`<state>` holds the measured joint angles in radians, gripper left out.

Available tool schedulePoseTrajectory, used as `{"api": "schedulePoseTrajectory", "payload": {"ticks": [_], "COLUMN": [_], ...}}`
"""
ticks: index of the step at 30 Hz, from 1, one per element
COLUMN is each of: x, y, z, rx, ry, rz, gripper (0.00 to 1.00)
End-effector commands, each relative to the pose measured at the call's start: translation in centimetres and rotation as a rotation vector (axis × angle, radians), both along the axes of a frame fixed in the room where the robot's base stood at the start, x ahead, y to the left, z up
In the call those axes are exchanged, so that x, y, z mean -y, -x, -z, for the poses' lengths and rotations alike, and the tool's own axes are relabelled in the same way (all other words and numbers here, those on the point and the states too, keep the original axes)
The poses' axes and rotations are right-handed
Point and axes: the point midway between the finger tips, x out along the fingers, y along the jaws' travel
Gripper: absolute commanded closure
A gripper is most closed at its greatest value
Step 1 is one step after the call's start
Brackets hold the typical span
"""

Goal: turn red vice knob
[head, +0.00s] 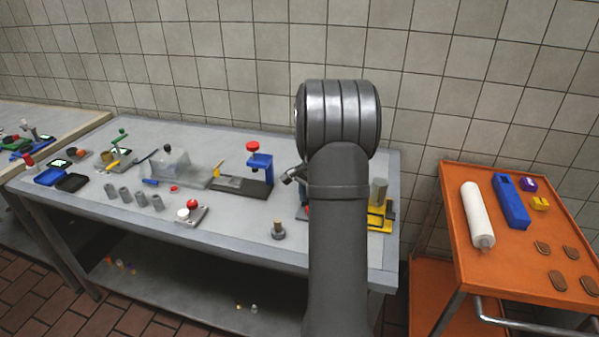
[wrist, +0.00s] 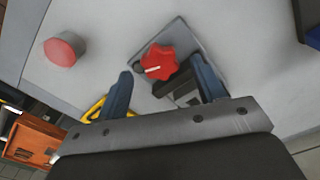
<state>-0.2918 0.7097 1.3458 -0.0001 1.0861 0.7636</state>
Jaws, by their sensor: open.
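The red vice knob (wrist: 164,60) has a lobed star shape and a pale mark near its middle. It sits over a grey plate (wrist: 178,36), with dark vice parts (wrist: 188,95) beside it. My gripper (wrist: 162,74) is open, with one blue-grey finger to either side of the knob in the wrist view. The knob lies between the fingers in the picture, with visible gaps on both sides. I cannot tell whether the fingertips are level with it. In the head view my arm hides the gripper's fingers and most of the vice area.
A red round-topped piece (wrist: 65,48) stands left of the knob. A yellow frame (wrist: 94,108) shows near the left finger. In the head view, a blue press (head: 261,170) with a red top stands left of my arm. An orange trolley (head: 510,265) stands right of the grey table (head: 250,242).

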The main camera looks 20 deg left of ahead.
Motion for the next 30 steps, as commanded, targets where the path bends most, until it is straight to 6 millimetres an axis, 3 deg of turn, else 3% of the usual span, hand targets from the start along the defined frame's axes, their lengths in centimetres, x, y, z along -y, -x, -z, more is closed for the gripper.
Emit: {"api": "schedulePoseTrajectory", "payload": {"ticks": [3, 23, 30], "x": [0.0, 0.0, 0.0], "y": [0.0, 0.0, -0.1], "z": [2.0, 1.7, -3.0], "rx": [-0.001, 0.000, 0.004], "ry": [0.000, 0.000, 0.000], "rz": [-0.016, -0.684, -0.701], "gripper": [0.37, 0.37, 0.37]}}
